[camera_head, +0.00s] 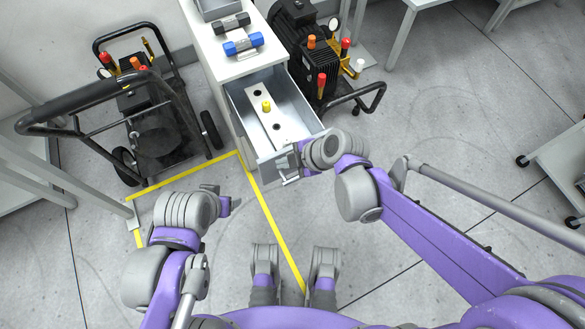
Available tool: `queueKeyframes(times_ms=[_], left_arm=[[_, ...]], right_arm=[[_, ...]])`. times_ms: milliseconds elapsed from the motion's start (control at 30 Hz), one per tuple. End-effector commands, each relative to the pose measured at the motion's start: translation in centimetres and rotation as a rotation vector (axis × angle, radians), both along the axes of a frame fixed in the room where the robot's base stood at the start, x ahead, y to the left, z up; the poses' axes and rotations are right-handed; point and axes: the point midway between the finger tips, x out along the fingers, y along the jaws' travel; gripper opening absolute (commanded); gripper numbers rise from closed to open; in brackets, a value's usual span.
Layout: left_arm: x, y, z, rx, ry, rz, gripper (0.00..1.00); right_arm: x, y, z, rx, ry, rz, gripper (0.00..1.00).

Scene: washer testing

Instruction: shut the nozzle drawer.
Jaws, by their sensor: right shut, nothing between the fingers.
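The nozzle drawer (238,97) stands pulled out of the white cabinet (211,42). Inside it lies a white strip (259,97) with dark holes and one yellow nozzle (266,106) standing in it. My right gripper (290,168) is shut and empty at the drawer's front face, by its handle; I cannot tell whether it touches. My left gripper (229,204) is below and left of the drawer, apart from it, over the floor. Its fingers are too small to tell open from shut. Part of the drawer front is hidden behind my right gripper and wrist.
A dark dumbbell-shaped item (231,23) and a blue one (243,44) lie on the cabinet top. Pressure washers stand left (150,120) and right (305,50) of the cabinet. A yellow floor line (273,225) runs below the drawer. The floor at right is mostly clear.

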Motion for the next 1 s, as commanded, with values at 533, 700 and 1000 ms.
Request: queueKeyframes(times_ms=[533,700,1000], left_arm=[[0.0,0.0,-0.1,0.000,0.000,0.000,0.67],[0.0,0.0,-0.2,0.000,0.001,0.000,0.67],[0.1,0.0,-0.7,0.000,0.002,0.000,0.67]], right_arm=[[0.8,0.5,0.0,0.000,0.000,0.000,0.00],[1.8,1.1,0.0,0.001,0.000,0.000,0.00],[7.1,4.2,0.0,0.001,0.000,0.001,0.00]])
